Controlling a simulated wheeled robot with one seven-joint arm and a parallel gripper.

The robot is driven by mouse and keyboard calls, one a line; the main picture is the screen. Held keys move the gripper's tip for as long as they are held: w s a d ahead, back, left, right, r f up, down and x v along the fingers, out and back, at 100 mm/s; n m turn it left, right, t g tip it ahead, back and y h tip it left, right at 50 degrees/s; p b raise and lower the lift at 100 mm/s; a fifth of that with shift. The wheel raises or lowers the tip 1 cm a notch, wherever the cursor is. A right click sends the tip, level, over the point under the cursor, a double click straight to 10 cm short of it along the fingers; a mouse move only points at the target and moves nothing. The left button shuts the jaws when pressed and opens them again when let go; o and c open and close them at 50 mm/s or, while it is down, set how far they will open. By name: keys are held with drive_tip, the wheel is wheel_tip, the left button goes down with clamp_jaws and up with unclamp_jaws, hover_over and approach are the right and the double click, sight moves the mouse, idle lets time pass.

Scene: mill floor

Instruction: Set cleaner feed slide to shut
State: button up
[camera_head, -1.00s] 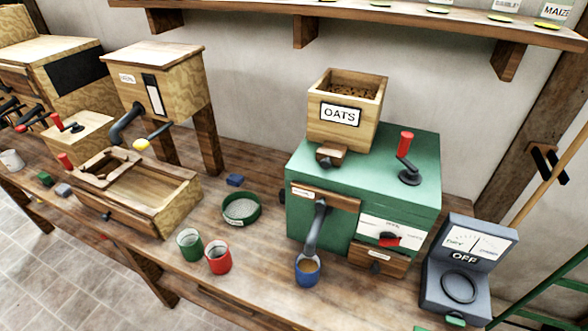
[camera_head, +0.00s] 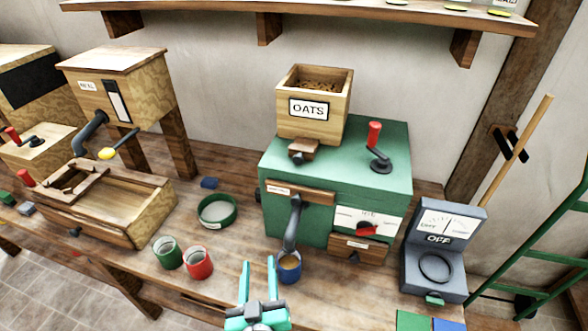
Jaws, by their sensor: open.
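No readable label in view names the cleaner feed slide, so I cannot tell which part it is. A small wooden block with a dark knob (camera_head: 301,152) sits under the OATS hopper (camera_head: 315,80) on the green machine (camera_head: 262,178). On the left, a wooden hopper box (camera_head: 148,98) has a dark spout (camera_head: 91,132) and a lever with a yellow knob (camera_head: 107,153). My gripper (camera_head: 258,272) is at the bottom centre, its two teal fingers apart and empty. It appears just left of the blue cup (camera_head: 289,270), below the green machine's spout (camera_head: 293,225).
A green cup (camera_head: 167,253), a red cup (camera_head: 198,264) and a round green sieve (camera_head: 217,211) stand on the bench. A grey meter reading OFF (camera_head: 440,250) stands right. A wooden tray (camera_head: 150,225) is left. A shelf (camera_head: 330,16) runs above.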

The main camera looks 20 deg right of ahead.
drive_tip(key=w+d+r+m+h, duration=0.35)
drive_tip(key=w+r, duration=0.25)
drive_tip(key=r, duration=0.4)
drive_tip(key=m+g+h, duration=0.1)
drive_tip(key=m+h, duration=0.2)
approach(297, 160)
drive_tip(key=x, duration=0.7)
drive_tip(key=shift+w+d, duration=0.25)
drive_tip(key=shift+w, duration=0.05)
